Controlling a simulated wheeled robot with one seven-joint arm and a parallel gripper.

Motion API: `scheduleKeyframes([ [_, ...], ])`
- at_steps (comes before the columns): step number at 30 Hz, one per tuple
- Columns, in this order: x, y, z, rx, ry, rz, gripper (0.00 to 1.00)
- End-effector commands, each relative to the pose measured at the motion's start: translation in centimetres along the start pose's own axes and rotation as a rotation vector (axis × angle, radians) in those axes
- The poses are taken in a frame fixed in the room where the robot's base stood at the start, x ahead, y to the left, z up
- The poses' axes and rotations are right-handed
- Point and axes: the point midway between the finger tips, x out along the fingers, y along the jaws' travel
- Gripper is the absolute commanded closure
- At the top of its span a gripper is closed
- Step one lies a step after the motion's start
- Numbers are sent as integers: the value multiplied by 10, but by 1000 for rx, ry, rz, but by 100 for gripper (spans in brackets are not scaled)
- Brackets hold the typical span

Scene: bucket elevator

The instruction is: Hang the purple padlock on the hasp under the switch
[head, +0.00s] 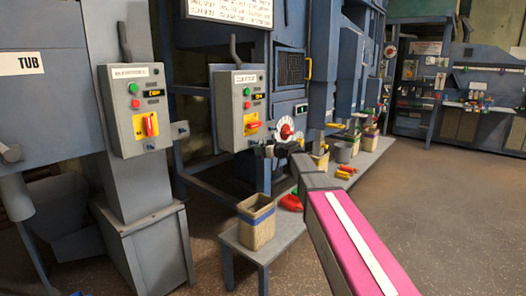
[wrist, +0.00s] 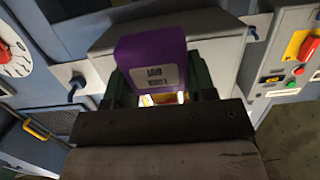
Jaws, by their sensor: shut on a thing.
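The purple padlock (wrist: 150,58) is held in my gripper (wrist: 160,98), with its white label facing the wrist camera. Its shackle is hidden. In the head view my gripper (head: 277,150) is in front of the lower right of the middle control box (head: 227,112), and I cannot make out the padlock there. That box has a rotary switch on a yellow plate (head: 252,127), with a small blue fitting (head: 253,143) under it. The left control box (head: 118,104) has a red switch (head: 150,124) with a blue fitting (head: 152,144) below.
A white dial with a red centre (head: 286,131) is just beyond my gripper. A woven bin (head: 257,228) stands on a low grey bench (head: 232,240). A red thing (head: 291,202) is near it. Open floor (head: 440,200) lies to the right.

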Motion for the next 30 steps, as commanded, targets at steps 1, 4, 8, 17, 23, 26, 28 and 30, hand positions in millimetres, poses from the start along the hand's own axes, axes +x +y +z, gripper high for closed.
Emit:
scheduleKeyframes([
  [1, 2, 0, 0, 0, 0, 0, 75],
  [4, 6, 0, -1, 0, 0, 0, 75],
  [8, 10, 0, -2, 0, 0, 0, 75],
  [17, 20, 1, -4, 0, 0, 1, 75],
  [23, 27, 1, -5, 0, 0, 1, 75],
  [26, 30, 1, -5, 0, 0, 1, 75],
  [28, 30, 0, -5, 0, 0, 1, 75],
  [30, 30, 0, -5, 0, 0, 1, 75],
])
